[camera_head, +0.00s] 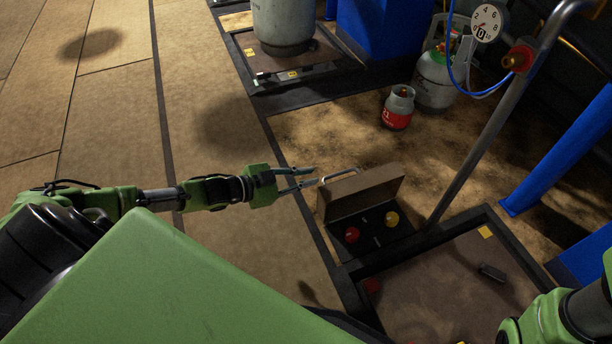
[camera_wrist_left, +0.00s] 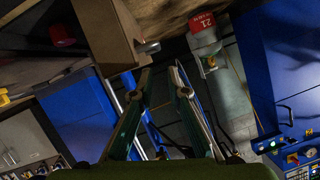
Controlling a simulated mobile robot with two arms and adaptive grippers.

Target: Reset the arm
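My left gripper (camera_head: 314,177) reaches in from the left and points right, just beside the raised lid of a brown case (camera_head: 365,190). Its two thin fingers are apart, with a gap between the tips; they also show in the left wrist view (camera_wrist_left: 162,72). The metal handle (camera_head: 340,175) on the lid is close to the fingertips. I see nothing held between the fingers, and I cannot tell whether a finger touches the handle. Only green and black parts of my right arm show at the lower right; its gripper is out of view.
The open case holds a red knob (camera_head: 352,234) and a yellow knob (camera_head: 391,218). It stands at the edge of a dark-framed floor scale (camera_head: 440,290). A small red-and-grey gas cylinder (camera_head: 398,108), a grey post and blue pillars stand to the right. The wooden floor at left is clear.

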